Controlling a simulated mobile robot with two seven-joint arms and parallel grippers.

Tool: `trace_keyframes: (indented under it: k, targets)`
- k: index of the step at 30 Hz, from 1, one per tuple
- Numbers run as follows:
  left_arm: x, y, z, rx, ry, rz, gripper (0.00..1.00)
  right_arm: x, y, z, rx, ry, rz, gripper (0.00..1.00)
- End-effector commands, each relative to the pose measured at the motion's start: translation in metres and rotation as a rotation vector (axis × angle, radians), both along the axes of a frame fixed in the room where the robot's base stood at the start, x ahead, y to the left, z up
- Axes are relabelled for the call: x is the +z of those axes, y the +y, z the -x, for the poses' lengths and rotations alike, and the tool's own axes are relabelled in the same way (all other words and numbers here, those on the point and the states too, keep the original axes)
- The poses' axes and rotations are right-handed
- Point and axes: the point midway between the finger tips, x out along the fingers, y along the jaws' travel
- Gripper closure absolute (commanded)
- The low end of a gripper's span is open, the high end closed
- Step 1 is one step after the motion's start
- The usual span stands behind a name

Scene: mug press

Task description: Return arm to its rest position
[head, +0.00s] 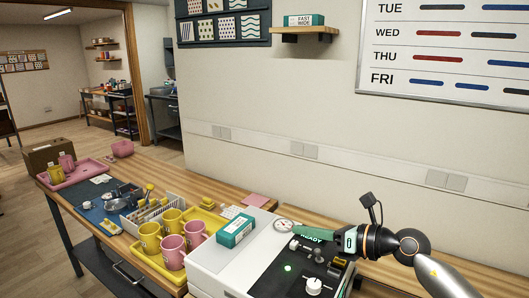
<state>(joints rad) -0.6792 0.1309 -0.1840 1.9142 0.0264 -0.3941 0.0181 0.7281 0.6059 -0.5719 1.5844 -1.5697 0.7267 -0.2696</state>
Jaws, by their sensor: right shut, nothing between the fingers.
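My right gripper (304,231) reaches in from the right over the white and dark press machine (232,262). It is shut and empty, near the machine's round gauge (284,225) and a "READY" label. I cannot tell whether it touches the machine. A green light glows on the machine's top, beside black and white knobs (314,285). My left gripper is not in view.
A teal box (235,231) lies on the machine. Left of it, yellow and pink mugs (172,252) stand in a yellow tray (148,262). A pink tray (88,174) is farther left. A wall shelf (304,33) and whiteboard (445,50) are behind.

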Motion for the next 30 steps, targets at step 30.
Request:
trace_keyframes:
  k: [30]
  targets:
    - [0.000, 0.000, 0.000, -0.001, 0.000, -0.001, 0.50, -0.218, -0.129, 0.246, -1.844, 1.254, -1.978, 1.00]
